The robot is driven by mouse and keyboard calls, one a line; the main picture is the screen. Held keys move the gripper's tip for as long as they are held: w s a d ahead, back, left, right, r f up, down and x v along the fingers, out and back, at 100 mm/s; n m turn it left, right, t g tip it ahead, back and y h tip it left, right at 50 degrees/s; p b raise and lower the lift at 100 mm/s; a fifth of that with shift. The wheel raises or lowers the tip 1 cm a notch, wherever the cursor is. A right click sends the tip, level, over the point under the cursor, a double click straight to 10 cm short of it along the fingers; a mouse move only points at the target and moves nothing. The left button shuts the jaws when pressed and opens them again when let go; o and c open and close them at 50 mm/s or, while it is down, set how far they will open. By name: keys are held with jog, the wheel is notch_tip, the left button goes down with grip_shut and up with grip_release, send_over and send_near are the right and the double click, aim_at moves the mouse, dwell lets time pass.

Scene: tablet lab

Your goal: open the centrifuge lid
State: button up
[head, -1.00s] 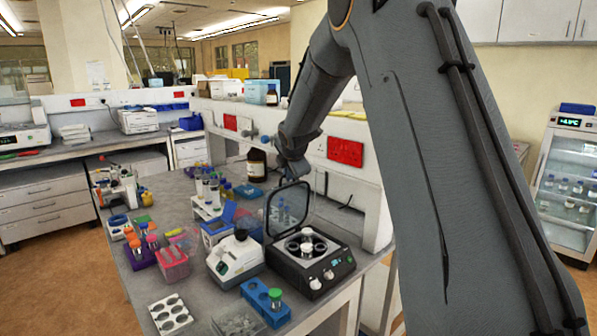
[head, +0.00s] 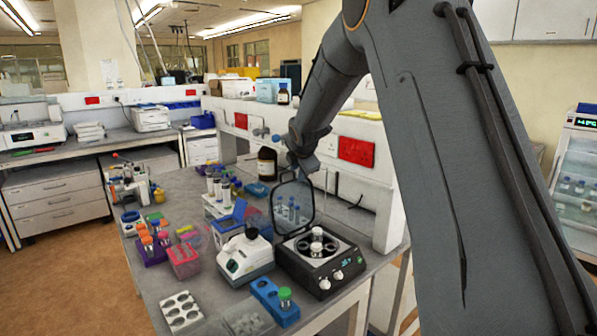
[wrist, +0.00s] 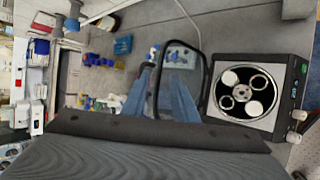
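The centrifuge (head: 322,278) is a black box near the right edge of the bench. Its round rotor shows uncovered, with white-capped tubes in it; it also shows in the wrist view (wrist: 284,100). Its clear, dark-framed lid (head: 293,204) stands raised at the back of the box, roughly upright; its frame also shows in the wrist view (wrist: 207,75). My gripper (head: 301,168) is at the lid's top edge. In the wrist view its two blue fingers (wrist: 163,78) are apart, with one side of the lid frame between or close beside them. Contact cannot be told.
A white instrument (head: 245,256) stands left of the centrifuge, and a blue tube block (head: 270,300) in front of it. Tube racks and a brown bottle (head: 267,163) are behind and to the left. A partition with red sockets (head: 355,150) rises at right.

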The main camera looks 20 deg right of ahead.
jog(key=b+v, duration=0.2)
jog(key=v, duration=0.5)
jog(key=shift+s+r, duration=0.25)
jog(key=shift+r, duration=0.1)
